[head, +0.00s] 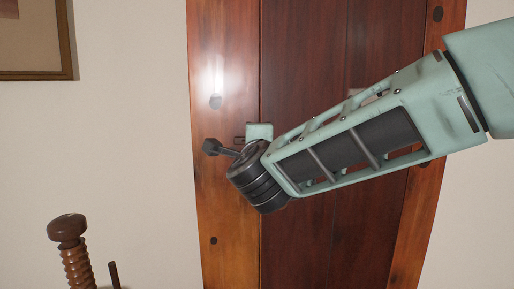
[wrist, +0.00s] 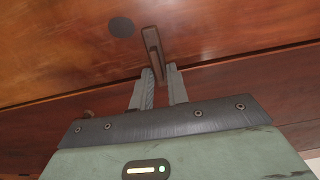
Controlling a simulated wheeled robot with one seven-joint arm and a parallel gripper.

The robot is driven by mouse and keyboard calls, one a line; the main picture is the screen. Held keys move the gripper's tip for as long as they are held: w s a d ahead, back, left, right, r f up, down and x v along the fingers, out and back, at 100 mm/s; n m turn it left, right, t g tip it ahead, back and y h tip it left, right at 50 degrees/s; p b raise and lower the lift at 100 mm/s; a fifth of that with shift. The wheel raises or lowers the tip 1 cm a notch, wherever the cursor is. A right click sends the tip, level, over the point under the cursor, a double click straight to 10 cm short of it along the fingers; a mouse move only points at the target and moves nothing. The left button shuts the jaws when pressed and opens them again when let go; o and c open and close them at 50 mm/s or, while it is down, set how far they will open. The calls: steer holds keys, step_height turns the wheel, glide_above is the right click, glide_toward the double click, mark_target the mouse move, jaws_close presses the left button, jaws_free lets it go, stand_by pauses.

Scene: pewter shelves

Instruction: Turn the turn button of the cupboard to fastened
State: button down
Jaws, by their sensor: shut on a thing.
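The cupboard (head: 380,60) is reddish-brown wood, with a lighter stile left of a vertical seam and a darker panel to the right. The turn button (wrist: 152,42) is a narrow brown bar in the wrist view. It stands out from the lighter wood and points roughly across toward the seam. My gripper (wrist: 161,76) has its two grey fingers closed about the near end of the button. The fingers hide that end, so I cannot tell how far it reaches over the seam.
Round dark plugs (head: 214,101) dot the stile. A framed picture (head: 68,45) hangs on the wall at upper left. A turned wooden post (head: 72,250) with a round top stands at lower left. The wall between them is bare.

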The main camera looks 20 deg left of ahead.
steer(key=c, duration=1.6)
jaws_free()
steer(key=shift+o, duration=0.2)
steer(key=b+v, duration=0.2)
steer(key=v, duration=1.5)
steer(key=shift+s, duration=0.2)
